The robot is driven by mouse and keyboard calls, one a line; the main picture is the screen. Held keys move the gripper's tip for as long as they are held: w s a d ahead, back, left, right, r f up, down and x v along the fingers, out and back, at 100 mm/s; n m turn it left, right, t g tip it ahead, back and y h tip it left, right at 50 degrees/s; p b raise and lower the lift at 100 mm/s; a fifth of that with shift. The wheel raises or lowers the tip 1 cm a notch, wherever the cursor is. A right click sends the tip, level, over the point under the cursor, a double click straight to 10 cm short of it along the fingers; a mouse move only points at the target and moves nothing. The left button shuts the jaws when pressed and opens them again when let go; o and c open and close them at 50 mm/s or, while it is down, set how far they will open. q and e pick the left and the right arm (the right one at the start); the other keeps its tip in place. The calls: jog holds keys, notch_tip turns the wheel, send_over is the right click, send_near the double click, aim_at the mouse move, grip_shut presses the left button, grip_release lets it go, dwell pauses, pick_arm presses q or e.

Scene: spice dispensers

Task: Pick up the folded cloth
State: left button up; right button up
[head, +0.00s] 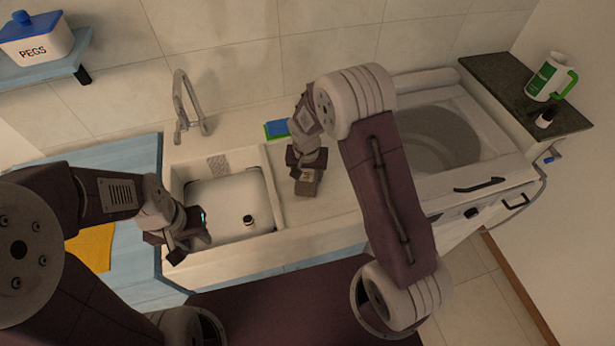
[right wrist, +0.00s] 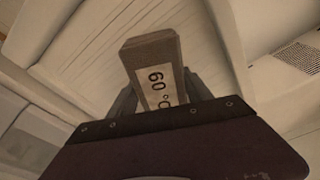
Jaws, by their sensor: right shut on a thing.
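My right gripper (head: 304,168) is shut on a brown, block-shaped thing (head: 307,185) over the counter, right of the sink. In the right wrist view this brown block (right wrist: 150,52) sits between the fingers, with a pale label reading 60°. I cannot tell whether it is folded cloth. A flat yellow-orange piece (head: 92,246), which looks like cloth, lies on the blue worktop at the left, partly hidden by my left arm. My left gripper (head: 190,242) is over the near left edge of the sink; whether its fingers are open is unclear.
The sink (head: 225,200) has a dark drain and a tap (head: 186,100) behind it. A blue-and-green item (head: 276,129) lies behind my right gripper. A top-opening washer (head: 490,150) is at right. A green-white jug (head: 550,78) and small bottle (head: 545,118) stand on a dark shelf.

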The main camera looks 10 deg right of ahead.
aim_at(311, 172)
jog(key=r, duration=0.3)
jog(key=shift+s+d, duration=0.4)
jog(key=s+d+r+b, duration=0.1)
jog(key=s+d+r, duration=0.5)
jog(key=s+d, duration=0.1)
jog(key=shift+s, duration=0.35)
